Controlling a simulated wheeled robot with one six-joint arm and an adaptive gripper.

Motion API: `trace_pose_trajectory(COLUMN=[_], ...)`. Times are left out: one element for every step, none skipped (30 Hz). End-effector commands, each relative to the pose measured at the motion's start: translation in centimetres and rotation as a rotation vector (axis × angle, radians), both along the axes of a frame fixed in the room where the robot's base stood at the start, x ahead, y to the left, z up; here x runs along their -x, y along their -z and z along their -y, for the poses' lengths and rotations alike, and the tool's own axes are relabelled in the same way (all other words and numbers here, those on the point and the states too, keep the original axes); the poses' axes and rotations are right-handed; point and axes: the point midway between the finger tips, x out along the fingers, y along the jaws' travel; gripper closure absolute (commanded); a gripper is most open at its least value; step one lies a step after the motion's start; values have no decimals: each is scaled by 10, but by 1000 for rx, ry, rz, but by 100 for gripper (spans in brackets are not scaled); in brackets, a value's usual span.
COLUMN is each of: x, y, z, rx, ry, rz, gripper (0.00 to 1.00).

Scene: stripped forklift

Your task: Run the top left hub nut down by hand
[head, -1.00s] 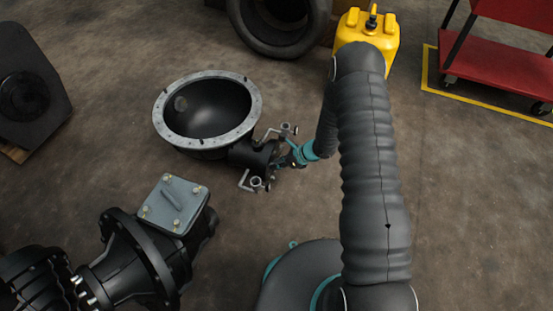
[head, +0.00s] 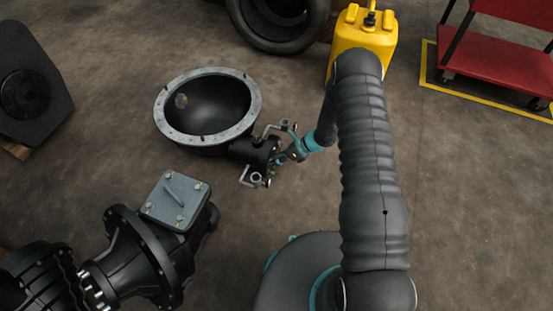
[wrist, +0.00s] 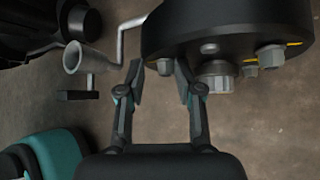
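The black hub (head: 255,151) sticks out sideways from the large bowl-shaped housing in the head view. In the wrist view the hub (wrist: 228,28) fills the top right, with several nuts on its near face. One small nut (wrist: 165,67) shows between my fingertips; I cannot tell whether it is the top left one. A larger stepped centre piece (wrist: 215,76) and other nuts (wrist: 271,57) lie to its right. My gripper (wrist: 161,82) is open, with a gap between each finger and the small nut. In the head view my gripper (head: 281,158) is at the hub's right end, partly hidden.
Bent metal rods (head: 251,176) stick out beside the hub, one (wrist: 124,40) close to the left finger. The housing's grey rim (head: 160,113) is to the left. A plated black gearbox (head: 135,255), a yellow canister (head: 362,38) and a red trolley (head: 495,68) stand around.

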Motion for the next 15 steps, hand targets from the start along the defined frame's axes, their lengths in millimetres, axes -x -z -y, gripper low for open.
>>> trace_pose_trajectory(x=[0,0,0,0,0,0,0,-1,-1,-1,0,-1,-1,-1,-1], y=[1,1,2,2,3,3,3,5,6,6,6,8,8,9,9], z=[0,1,1,0,0,1,1,1,1,1,2,1,2,2,2], rx=[1,2,6,12,18,29,39,45,55,64,72,81,89,96,108], ry=[1,2,3,3,3,3,4,5,5,6,5,6,6,6,5], rz=[2,7,20,35,52,81,102,125,154,176,197,225,247,266,294], gripper=[66,66,66,66,66,66,66,66,66,66,66,66,66,66,66])
